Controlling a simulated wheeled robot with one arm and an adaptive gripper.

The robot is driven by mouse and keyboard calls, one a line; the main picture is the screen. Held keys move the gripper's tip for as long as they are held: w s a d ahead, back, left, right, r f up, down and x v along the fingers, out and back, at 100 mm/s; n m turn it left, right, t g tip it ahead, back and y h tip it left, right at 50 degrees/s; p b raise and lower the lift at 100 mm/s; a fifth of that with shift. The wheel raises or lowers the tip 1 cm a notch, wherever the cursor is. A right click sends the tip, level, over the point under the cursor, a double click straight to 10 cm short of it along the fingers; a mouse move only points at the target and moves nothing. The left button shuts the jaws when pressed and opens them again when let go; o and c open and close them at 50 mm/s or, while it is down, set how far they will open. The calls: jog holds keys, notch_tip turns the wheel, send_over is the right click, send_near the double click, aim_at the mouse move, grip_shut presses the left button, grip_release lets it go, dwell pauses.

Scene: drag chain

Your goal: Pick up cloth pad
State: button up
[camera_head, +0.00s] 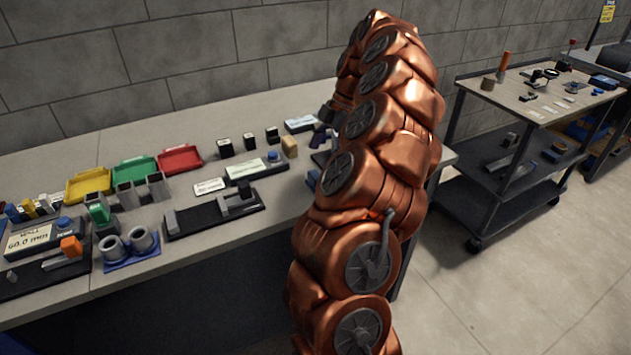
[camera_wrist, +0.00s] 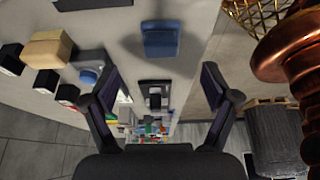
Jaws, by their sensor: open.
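A small blue block-like pad, which looks like the cloth pad (camera_wrist: 160,39), lies on the pale bench top at the upper middle of the wrist view.
A tan block (camera_head: 289,147), several black blocks and a device with a blue button (camera_head: 273,156) stand near the pad. A black fixture (camera_head: 215,215) and coloured trays (camera_head: 180,159) lie further left on the bench (camera_head: 60,155). A loaded cart (camera_head: 470,205) stands at right.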

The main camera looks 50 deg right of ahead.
aim_at(317, 173)
jog(key=shift+p+x, duration=0.9)
jog(key=shift+x, duration=2.7)
jog(key=shift+s+d, duration=0.1)
jog(key=shift+c, duration=0.4)
jog(key=c, duration=1.3)
jog(key=shift+o, duration=0.2)
jog(key=shift+r, duration=0.1)
jog(key=shift+r+b, duration=0.6)
jog(key=shift+r, duration=0.9)
jog(key=shift+s+r, duration=0.15)
jog(key=s+a+r+b, duration=0.1)
jog(key=s+a+b, duration=0.3)
jog(key=s+a, duration=0.5)
jog(key=s, duration=0.4)
jog(key=shift+r, duration=0.25)
